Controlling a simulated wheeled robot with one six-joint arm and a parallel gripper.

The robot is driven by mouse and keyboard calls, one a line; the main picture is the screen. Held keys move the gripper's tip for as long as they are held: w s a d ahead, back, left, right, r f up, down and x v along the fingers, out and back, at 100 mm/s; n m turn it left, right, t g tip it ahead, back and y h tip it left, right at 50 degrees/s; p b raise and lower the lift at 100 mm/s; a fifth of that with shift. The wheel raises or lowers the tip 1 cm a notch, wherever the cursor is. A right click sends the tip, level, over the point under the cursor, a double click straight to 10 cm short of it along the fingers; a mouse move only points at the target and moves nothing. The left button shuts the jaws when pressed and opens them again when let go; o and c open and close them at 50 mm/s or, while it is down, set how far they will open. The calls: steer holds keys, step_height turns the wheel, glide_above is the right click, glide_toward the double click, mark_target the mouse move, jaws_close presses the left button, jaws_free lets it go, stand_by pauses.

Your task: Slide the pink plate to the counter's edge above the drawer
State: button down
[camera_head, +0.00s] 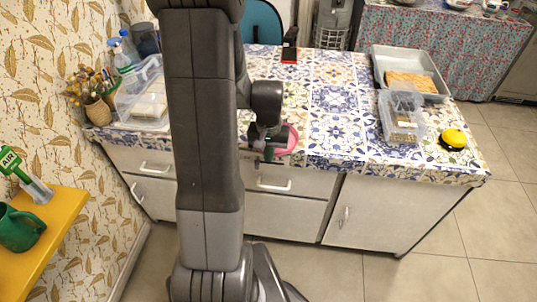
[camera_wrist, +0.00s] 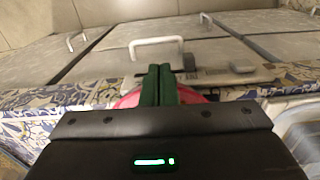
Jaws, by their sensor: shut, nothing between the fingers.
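The pink plate (camera_head: 291,140) lies on the tiled counter (camera_head: 335,128) near its front edge, above the drawer (camera_head: 312,182). My gripper (camera_head: 268,152) is over the plate and hides much of it in the head view. In the wrist view, the green fingers (camera_wrist: 158,85) are shut together with nothing between them. Pink rim parts of the plate (camera_wrist: 130,98) show on both sides of the fingers. I cannot tell whether the fingertips touch the plate. The drawer's pale handle (camera_wrist: 156,42) shows beyond the counter edge in the wrist view, and the drawer looks closed.
A clear container (camera_head: 142,98) stands on the counter at left. At right are a grey tray (camera_head: 440,88), a clear box (camera_head: 391,125) and a yellow-topped round object (camera_head: 454,138). The counter right of the plate is clear. A yellow shelf (camera_head: 55,232) is at lower left.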

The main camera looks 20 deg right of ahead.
steer(key=w+d, duration=0.1)
steer(key=w, duration=0.1)
steer(key=w+d, duration=0.2)
steer(key=shift+w+d, duration=0.1)
steer(key=shift+w, duration=0.25)
